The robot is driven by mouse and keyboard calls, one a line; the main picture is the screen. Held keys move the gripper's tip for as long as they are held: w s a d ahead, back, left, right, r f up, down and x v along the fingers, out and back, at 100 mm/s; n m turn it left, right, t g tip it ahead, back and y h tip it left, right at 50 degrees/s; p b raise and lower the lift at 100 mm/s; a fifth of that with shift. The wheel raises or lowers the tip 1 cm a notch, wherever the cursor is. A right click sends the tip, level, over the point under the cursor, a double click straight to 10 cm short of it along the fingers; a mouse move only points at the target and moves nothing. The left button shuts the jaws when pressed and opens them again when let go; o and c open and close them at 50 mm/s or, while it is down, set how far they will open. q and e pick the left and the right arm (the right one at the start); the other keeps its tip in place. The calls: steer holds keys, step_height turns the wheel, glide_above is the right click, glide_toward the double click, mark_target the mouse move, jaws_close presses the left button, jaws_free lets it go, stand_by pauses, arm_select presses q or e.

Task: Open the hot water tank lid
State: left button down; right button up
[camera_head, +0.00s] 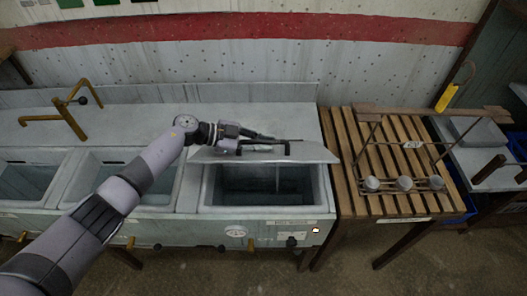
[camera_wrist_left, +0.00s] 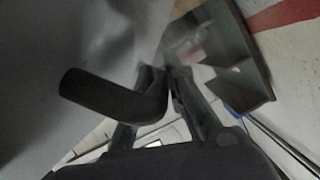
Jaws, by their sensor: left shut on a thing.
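The hot water tank (camera_head: 265,210) stands at the right end of the sink unit, with a dial and a plate on its front. Its grey lid (camera_head: 315,153) is tilted up, and the dark inside of the tank shows below its front edge. My left gripper (camera_head: 262,138) is at the black lid handle (camera_head: 287,149), at its back side. In the left wrist view the gripper fingers (camera_wrist_left: 165,80) are shut on the dark bent handle (camera_wrist_left: 105,95). The exact contact is partly hidden. My right gripper is not in view.
Two open sinks (camera_head: 130,175) lie left of the tank, with a brass tap (camera_head: 65,115) behind. A slatted wooden table (camera_head: 350,190) with a metal rack (camera_head: 405,184) stands close on the right. A wall is behind.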

arm_select(q)
steer(key=shift+w+r+n+g, duration=0.3)
steer(key=shift+w+r+n, duration=0.2)
steer(key=shift+w+r, duration=0.5)
steer(key=shift+w+f, duration=0.1)
steer(key=shift+f, duration=0.05)
steer(key=c, duration=1.9)
jaws_free()
steer(key=v, duration=1.2)
